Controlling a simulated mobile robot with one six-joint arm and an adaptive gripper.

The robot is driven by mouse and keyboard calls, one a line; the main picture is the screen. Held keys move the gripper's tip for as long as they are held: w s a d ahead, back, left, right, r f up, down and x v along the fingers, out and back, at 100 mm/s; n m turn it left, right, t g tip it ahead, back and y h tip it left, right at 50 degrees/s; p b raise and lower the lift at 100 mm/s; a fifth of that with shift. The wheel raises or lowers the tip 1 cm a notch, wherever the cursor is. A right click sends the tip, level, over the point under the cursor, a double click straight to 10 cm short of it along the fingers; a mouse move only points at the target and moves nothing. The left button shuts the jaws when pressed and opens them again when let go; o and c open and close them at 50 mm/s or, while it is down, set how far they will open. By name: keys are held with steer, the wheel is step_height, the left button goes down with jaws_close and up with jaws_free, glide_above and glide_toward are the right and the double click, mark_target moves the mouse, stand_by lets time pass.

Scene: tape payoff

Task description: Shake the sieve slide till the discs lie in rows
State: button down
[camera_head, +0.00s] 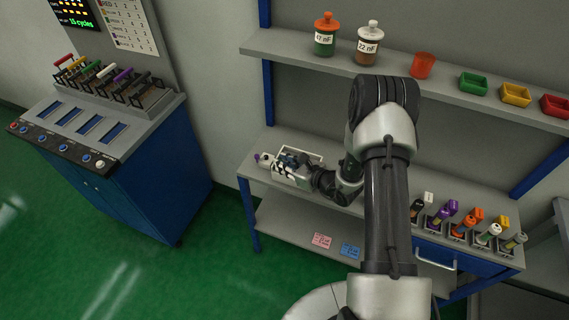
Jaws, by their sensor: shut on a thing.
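The sieve slide unit (291,179) is a small light box with a pale frame and dark markings, at the left end of the grey workbench. A pale and purple knob-like part (265,159) sticks out at its left. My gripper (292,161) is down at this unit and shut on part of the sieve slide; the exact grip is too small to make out. My wrist covers the unit's right side. The discs cannot be told apart, so how they lie does not show.
A shelf (450,89) above holds an orange-capped jar (325,36), a white-capped jar (368,45), an orange cup (422,66) and small coloured bins. Several coloured-top holders (463,226) stand at the bench's right. A blue cabinet (150,180) with coloured handles stands left, across open green floor.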

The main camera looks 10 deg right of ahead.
steer(key=shift+d, duration=0.1)
steer(key=shift+s+d, duration=0.85)
steer(key=shift+d, duration=0.2)
steer(key=c, duration=1.5)
jaws_free()
steer(key=shift+a, duration=0.1)
steer(key=shift+c, duration=0.2)
steer(key=v, duration=1.2)
